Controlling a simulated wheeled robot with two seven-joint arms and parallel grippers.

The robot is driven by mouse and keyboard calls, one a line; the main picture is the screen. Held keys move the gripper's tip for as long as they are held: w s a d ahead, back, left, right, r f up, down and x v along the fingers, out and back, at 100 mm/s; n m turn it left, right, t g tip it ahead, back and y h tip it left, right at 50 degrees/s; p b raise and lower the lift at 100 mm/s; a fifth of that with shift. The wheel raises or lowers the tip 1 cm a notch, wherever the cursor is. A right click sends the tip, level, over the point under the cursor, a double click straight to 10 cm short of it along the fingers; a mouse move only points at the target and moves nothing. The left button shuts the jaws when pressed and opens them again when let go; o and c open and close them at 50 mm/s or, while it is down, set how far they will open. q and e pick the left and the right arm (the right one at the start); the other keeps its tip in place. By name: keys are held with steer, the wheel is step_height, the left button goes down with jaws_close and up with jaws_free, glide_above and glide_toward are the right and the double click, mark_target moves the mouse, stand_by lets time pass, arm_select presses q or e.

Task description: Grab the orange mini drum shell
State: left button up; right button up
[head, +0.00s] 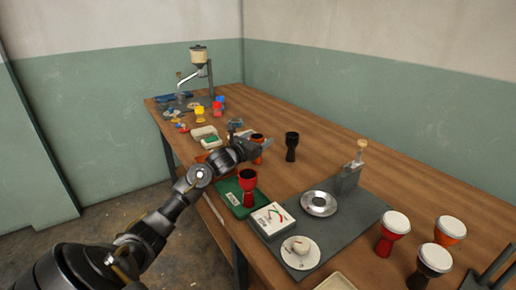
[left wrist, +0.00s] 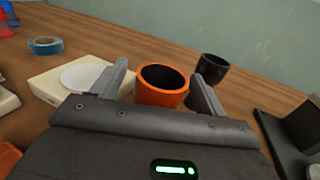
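The orange mini drum shell (head: 257,138) stands on the wooden table, partly hidden behind my left gripper (head: 250,137) in the head view. In the left wrist view the shell (left wrist: 160,97) shows its orange rim and dark hollow, between the two fingers of my left gripper (left wrist: 162,84). These fingers are apart, one on each side of the shell, with no clear grip on it; whether they touch it is hard to tell. A dark part at the lower right corner (head: 490,272) looks like my right gripper, mostly cut off.
A black shell (head: 291,145) stands just right of the orange one, also in the left wrist view (left wrist: 212,67). A red shell (head: 247,186) stands on a green mat nearer. A grey mat (head: 345,215) holds a press and dishes. Several white-topped drums stand at right.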

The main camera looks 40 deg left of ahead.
arm_select(q)
steer(key=c, duration=1)
